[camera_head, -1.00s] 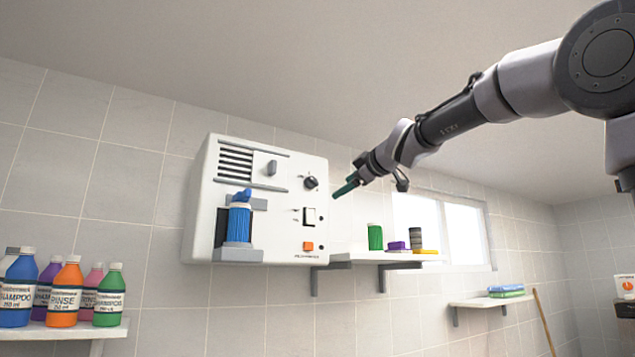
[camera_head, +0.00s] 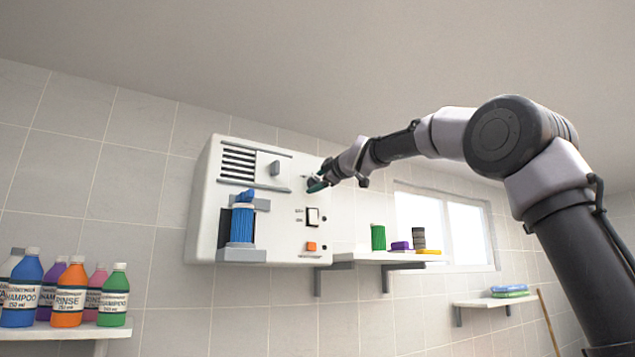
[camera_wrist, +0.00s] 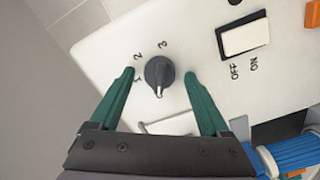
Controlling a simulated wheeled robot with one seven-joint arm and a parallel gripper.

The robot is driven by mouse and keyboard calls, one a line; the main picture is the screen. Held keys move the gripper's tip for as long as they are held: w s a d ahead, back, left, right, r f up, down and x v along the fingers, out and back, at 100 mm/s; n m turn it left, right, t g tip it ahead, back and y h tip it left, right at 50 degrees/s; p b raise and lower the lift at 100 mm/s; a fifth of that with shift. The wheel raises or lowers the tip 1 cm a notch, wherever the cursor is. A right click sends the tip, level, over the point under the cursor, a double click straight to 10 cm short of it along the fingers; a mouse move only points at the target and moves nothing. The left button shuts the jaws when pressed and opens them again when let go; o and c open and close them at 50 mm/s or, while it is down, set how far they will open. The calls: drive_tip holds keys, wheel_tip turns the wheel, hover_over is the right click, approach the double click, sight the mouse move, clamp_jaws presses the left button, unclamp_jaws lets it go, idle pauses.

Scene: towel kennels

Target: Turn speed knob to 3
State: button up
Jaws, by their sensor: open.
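The speed knob (camera_wrist: 159,72) is dark grey and round, on the white face of the wall machine (camera_head: 275,215). In the wrist view the numerals 1, 2 and 3 run around its upper left side. A pale mark shows at the knob's lower edge, away from the 3. My gripper (camera_wrist: 160,82) is open, with one green finger on each side of the knob; gaps show between the fingers and knob. In the head view my gripper (camera_head: 313,185) is at the machine's upper right and mostly hides the knob.
An ON/OFF rocker switch (camera_wrist: 244,36) and an orange button (camera_head: 311,246) lie below the knob. A blue cylinder (camera_head: 242,222) sits in the machine's holder. A shelf (camera_head: 375,259) with small items stands right of the machine. Shampoo bottles (camera_head: 70,292) stand at left.

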drive_tip(key=shift+a, duration=0.1)
clamp_jaws()
